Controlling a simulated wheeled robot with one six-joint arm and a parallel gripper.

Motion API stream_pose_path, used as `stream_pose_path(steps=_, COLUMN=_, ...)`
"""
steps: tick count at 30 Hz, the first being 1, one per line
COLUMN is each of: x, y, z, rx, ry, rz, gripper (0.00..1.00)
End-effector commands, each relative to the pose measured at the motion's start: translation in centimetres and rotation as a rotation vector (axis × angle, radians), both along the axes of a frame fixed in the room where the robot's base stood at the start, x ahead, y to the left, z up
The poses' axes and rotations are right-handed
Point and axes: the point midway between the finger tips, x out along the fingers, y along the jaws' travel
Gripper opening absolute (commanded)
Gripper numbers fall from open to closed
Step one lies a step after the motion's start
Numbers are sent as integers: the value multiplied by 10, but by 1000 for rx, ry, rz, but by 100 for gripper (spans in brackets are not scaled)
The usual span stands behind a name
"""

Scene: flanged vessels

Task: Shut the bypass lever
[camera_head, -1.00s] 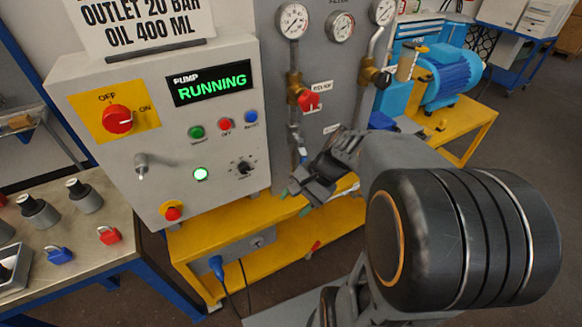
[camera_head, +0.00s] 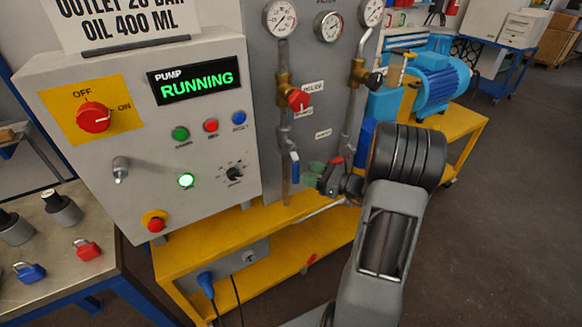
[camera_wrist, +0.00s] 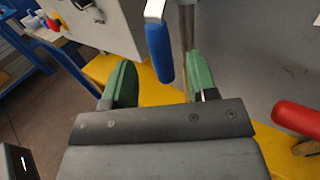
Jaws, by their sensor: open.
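A lever with a blue grip (camera_head: 294,165) hangs down on the left pipe of the grey panel. In the wrist view its blue grip (camera_wrist: 159,52) is ahead, between the lines of the two green fingers. A red grip (camera_head: 335,161) shows just by my gripper, and a red bar (camera_wrist: 298,121) lies right of the fingers in the wrist view. The small labels are too blurred to tell which is the bypass lever. My gripper (camera_head: 313,175) is open and empty, just right of the blue grip. It also shows in the wrist view (camera_wrist: 160,82).
A red knob valve (camera_head: 298,100) sits above on the left pipe, below several gauges. The control box (camera_head: 105,165) stands left, its display reading "RUNNING". A yellow bench (camera_head: 225,235) runs below. A blue motor (camera_head: 440,82) stands behind at right. The right floor is open.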

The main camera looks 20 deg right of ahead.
Motion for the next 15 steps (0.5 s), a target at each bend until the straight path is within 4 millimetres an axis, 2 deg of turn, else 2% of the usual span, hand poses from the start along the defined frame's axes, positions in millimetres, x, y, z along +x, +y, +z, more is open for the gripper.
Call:
stream_pose_path(steps=6, x=30, y=26, z=0, rx=-1, ry=0, rz=5, gripper=53)
stream_pose_path(steps=15, x=51, y=44, z=0, rx=-1, ry=0, rz=2, gripper=53)
